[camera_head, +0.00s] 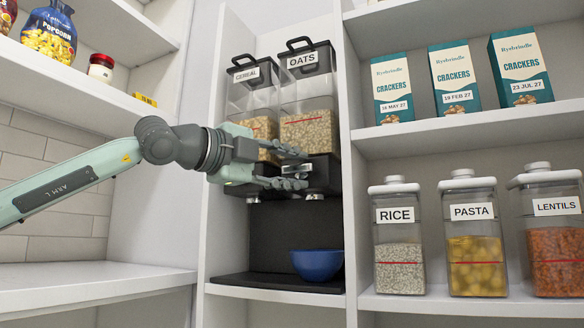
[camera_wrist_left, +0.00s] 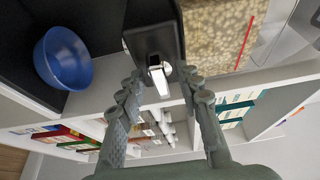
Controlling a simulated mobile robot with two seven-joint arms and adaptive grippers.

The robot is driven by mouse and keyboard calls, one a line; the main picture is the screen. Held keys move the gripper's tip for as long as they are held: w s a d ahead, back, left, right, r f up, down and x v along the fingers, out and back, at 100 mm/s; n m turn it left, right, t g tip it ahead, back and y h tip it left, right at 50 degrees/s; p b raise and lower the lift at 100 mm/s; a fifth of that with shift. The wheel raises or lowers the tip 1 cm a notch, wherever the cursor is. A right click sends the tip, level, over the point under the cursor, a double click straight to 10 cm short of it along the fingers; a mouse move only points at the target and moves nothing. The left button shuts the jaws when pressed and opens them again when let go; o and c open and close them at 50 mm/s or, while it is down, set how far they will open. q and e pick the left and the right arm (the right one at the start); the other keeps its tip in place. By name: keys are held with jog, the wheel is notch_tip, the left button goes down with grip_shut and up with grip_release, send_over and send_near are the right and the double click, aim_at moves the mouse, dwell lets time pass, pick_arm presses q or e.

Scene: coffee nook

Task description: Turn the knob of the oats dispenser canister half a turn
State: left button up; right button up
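The oats dispenser canister (camera_head: 308,131), labelled OATS with a black lid, stands on a black dispenser base (camera_head: 326,177) right of the cereal canister (camera_head: 258,127). Its pale flakes also show in the left wrist view (camera_wrist_left: 218,30). The silver knob (camera_wrist_left: 158,76) sticks out of the black base in the left wrist view. My left gripper (camera_head: 302,168) is in front of the base below the canister. Its fingers (camera_wrist_left: 163,100) are spread, one on each side of the knob, with gaps visible. In the head view the fingers partly hide the knob. My right gripper is not in view.
A blue bowl (camera_head: 317,264) stands on the black tray (camera_head: 272,289) below the dispenser. A white divider (camera_head: 351,200) separates the dispenser bay from shelves with rice (camera_head: 398,257), pasta (camera_head: 472,262) and lentils (camera_head: 556,258) jars. Cracker boxes (camera_head: 453,82) stand above them.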

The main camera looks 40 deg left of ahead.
pick_arm(q)
grip_shut()
